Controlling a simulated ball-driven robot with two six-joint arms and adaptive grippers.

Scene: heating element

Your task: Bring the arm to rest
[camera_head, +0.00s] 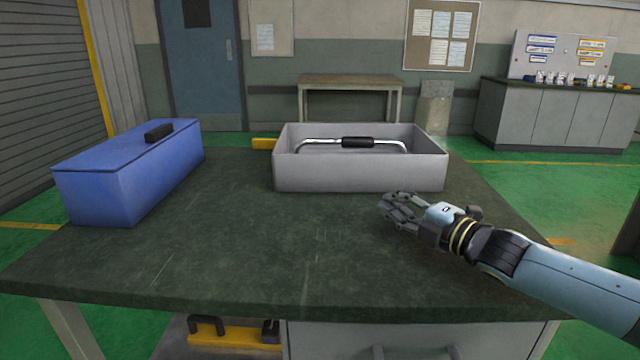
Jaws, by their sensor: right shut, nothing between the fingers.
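My right gripper (396,211) is at the end of my right arm, which comes in from the right edge. It is over the dark table (240,245), in front of the grey open box, and is shut with nothing in it. The grey box (358,177) stands at the back of the table. A bent metal heating element (310,144) with a black grip lies inside it; its lower part is hidden by the front wall. My left gripper is not in view.
A blue box (130,175) with a black handle (158,131) on its lid stands at the table's left. The middle and front of the table are clear. A bench (350,81) and a cabinet (550,115) stand farther back.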

